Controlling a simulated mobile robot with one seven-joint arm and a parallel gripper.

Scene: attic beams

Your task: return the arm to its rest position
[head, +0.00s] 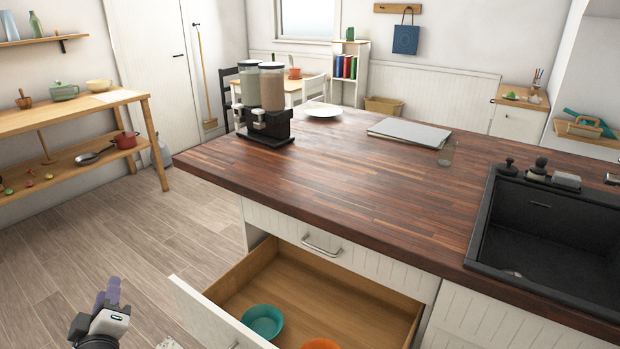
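My gripper (103,300) shows at the bottom left of the head view, over the floor and left of the open drawer. It is a white and dark housing with a purplish tip part, apart from the counter and drawer. No held thing can be made out, and the finger gap does not show clearly. The rest of my arm is mostly out of view below the bottom edge.
A drawer (205,318) stands pulled out of the counter (340,190), close right of my gripper. It holds a teal bowl (262,320) and an orange bowl (320,344). A wooden shelf table (70,118) stands at left. The floor (130,235) between is clear.

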